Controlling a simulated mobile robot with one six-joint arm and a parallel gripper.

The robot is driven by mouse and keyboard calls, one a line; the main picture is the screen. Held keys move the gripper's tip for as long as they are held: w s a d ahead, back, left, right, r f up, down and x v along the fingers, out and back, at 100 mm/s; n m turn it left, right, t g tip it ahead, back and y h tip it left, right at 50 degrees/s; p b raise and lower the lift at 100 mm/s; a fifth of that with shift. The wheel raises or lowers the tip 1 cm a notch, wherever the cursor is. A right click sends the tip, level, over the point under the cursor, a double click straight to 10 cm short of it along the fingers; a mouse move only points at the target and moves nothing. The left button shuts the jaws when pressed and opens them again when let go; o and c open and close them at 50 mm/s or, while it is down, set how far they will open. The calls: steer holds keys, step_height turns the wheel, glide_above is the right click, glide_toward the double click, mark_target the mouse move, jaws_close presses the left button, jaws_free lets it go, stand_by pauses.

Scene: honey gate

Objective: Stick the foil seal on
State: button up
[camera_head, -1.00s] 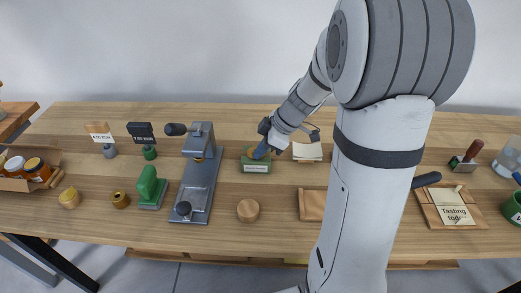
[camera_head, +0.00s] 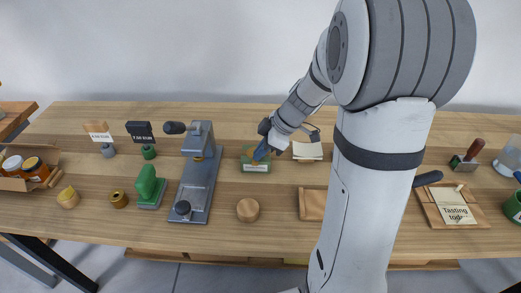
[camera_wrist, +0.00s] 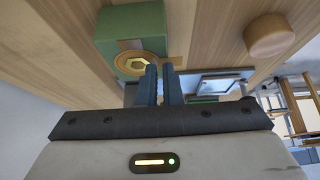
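A round gold foil seal with a hexagon mark (camera_wrist: 140,65) shows at the near face of a green box (camera_wrist: 118,28) in the wrist view. The green box also shows in the head view (camera_head: 255,167), on the table behind a round wooden piece. My gripper (camera_head: 262,150) is at this box, pointing down. In the wrist view its two blue fingers (camera_wrist: 160,72) stand a little apart, with a narrow gap between them. The left fingertip overlaps the seal's edge; I cannot tell whether it touches it. I see nothing held between the fingers.
A grey press with a lever (camera_head: 196,180) stands left of the box, with a green stamp-like tool (camera_head: 150,186) beside it. A cardboard box of jars (camera_head: 52,178) is at the far left. A round wooden piece (camera_head: 248,210) lies in front. A tasting board (camera_head: 470,214) is at right.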

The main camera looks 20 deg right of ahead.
steer(key=o, duration=0.4)
steer(key=v, duration=0.7)
steer(key=shift+d+r, duration=0.2)
steer(key=shift+r, duration=0.15)
steer(key=s+a+r+m+h+p, duration=0.2)
steer(key=s+r+m+h+p, duration=0.1)
steer(key=s+m, duration=0.4)
steer(key=s+a+r+m+h+p, duration=0.2)
steer(key=s+r+m+p, duration=0.2)
steer(key=s+m, duration=0.3)
steer(key=s, duration=0.3)
steer(key=shift+r+t+h, duration=0.2)
steer(key=shift+t+h, duration=0.1)
steer(key=shift+h, duration=0.1)
